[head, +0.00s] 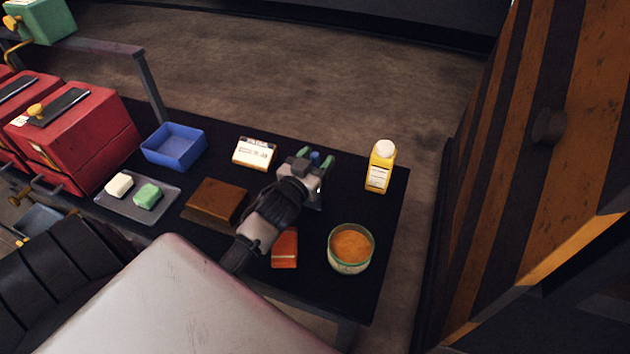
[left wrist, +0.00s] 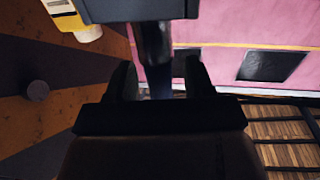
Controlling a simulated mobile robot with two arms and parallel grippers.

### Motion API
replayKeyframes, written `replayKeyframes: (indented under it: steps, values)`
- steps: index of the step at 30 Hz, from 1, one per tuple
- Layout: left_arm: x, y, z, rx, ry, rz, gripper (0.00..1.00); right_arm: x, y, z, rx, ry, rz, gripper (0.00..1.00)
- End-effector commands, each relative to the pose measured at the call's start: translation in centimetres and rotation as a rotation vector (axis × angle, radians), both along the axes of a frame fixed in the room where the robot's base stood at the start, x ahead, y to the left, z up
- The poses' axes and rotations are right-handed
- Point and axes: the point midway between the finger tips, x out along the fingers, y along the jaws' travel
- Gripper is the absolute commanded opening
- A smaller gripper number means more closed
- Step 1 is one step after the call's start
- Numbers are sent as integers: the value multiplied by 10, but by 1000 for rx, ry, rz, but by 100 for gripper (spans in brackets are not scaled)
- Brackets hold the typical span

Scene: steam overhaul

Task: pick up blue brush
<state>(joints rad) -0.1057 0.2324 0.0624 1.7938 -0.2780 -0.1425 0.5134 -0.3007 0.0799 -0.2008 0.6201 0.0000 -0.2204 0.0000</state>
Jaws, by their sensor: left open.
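My right gripper is not in view.
On the black table (head: 385,215) are a yellow bottle (head: 379,168), a round orange-filled tin (head: 350,248), an orange-red block (head: 285,248), a brown block (head: 215,201), a white card (head: 254,153), a blue tray (head: 174,147) and a grey tray (head: 118,205) with two small blocks. Red boxes (head: 75,145) stand left.

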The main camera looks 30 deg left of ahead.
Motion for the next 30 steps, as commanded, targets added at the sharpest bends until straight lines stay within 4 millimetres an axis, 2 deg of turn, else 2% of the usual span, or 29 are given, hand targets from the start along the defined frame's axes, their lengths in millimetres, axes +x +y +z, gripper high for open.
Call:
replayKeyframes:
  steps: [3, 11, 21, 30]
  values:
    - [10, 1, 0, 1, 0, 0, 53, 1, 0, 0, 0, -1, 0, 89]
    - [12, 1, 0, 1, 1, 0, 51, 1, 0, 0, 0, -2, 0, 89]
    - [11, 1, 0, 0, 1, 0, 0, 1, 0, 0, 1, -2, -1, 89]
    - [12, 1, 6, 1, -1, 0, 0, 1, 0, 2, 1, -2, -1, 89]
